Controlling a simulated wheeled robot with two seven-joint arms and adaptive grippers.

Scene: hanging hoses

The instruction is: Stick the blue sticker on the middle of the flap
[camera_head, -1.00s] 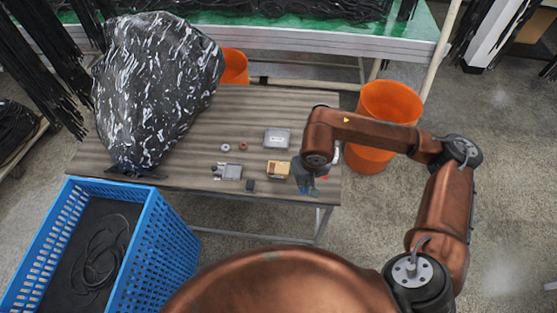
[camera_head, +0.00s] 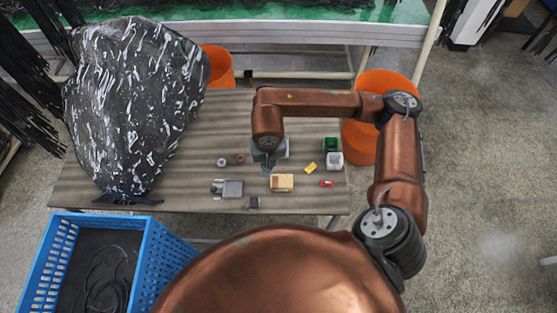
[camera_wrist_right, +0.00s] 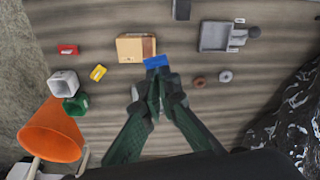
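My right gripper (camera_wrist_right: 155,92) has its green fingers together on a small blue sticker (camera_wrist_right: 157,62) at the tips. In the head view, the right gripper (camera_head: 268,167) is over the table, left of and slightly behind the tan box (camera_head: 282,183). The tan box (camera_wrist_right: 134,48) lies just beyond and left of the sticker in the wrist view; its top shows a lighter and a browner part. I cannot clearly make out which part is the flap. The sticker appears apart from the box, near its edge. My left gripper is out of view.
Yellow (camera_head: 310,168), red (camera_head: 327,184), white (camera_head: 335,160) and green (camera_head: 331,144) items lie right of the box. A grey device (camera_head: 231,188), a dark block (camera_head: 253,203) and two rings lie left. A big black bag (camera_head: 130,110) fills the table's left.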

